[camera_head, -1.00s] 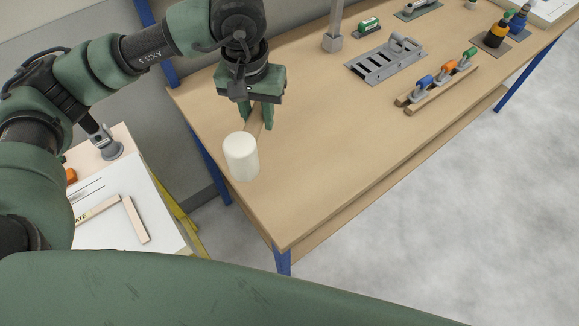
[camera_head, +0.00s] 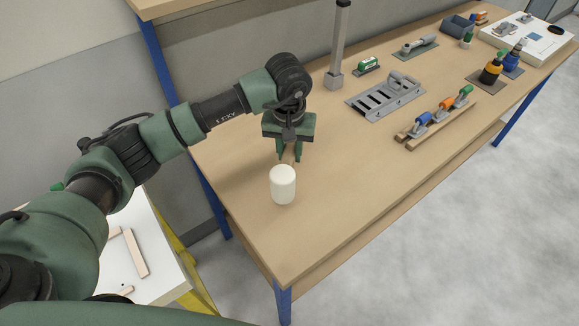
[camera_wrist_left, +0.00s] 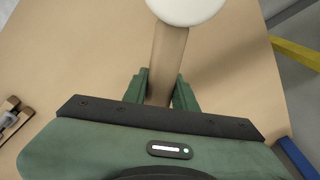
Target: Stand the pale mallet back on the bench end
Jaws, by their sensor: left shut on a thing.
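The pale mallet has a white cylindrical head (camera_head: 283,184) and a wooden handle (camera_wrist_left: 168,60). My left gripper (camera_head: 289,158) is shut on the handle, which runs between its fingers in the left wrist view (camera_wrist_left: 160,90). In the head view the mallet head hangs below the fingers, over the near end of the bench (camera_head: 260,225), and looks nearly upright. The handle is mostly hidden there by the head and fingers. I cannot tell whether the head touches the bench top. My right gripper is not in view.
A grey slotted rack (camera_head: 386,92), a wooden rack (camera_head: 436,122) with coloured-handled tools and a grey post (camera_head: 338,45) stand farther along the bench. Bare wood surrounds the mallet. A white-topped trolley (camera_head: 150,265) with a yellow frame stands at lower left.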

